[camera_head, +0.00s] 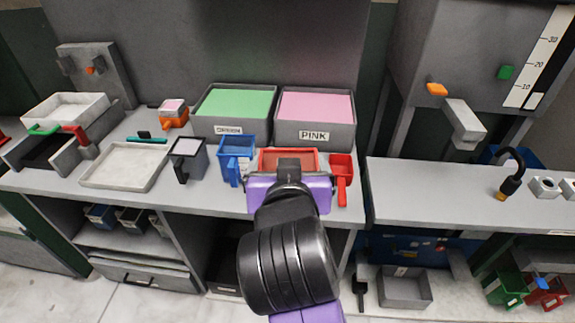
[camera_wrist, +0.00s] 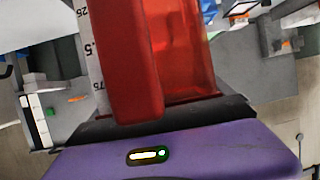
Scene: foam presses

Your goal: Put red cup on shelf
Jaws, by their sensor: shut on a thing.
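My gripper (camera_head: 288,168) is over the front edge of the counter in the head view, its purple body toward me. It is shut on a large red cup (camera_head: 278,158), partly hidden behind the gripper. In the wrist view the red cup (camera_wrist: 185,50) rises from the dark jaws (camera_wrist: 155,122), with its solid red handle in front and a white number scale along its left side. I cannot tell whether its base touches the counter. A smaller red cup (camera_head: 341,166) with a handle stands just right of it. Under the counter at left is a shelf (camera_head: 125,242) with several small cups.
Blue cup (camera_head: 237,148) and grey cup (camera_head: 188,156) stand left of my gripper. Behind are the green-filled bin (camera_head: 235,118) and pink-filled bin (camera_head: 316,120). A pale tray (camera_head: 125,165) lies at left. The right-hand counter (camera_head: 430,195) has a clear front stretch.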

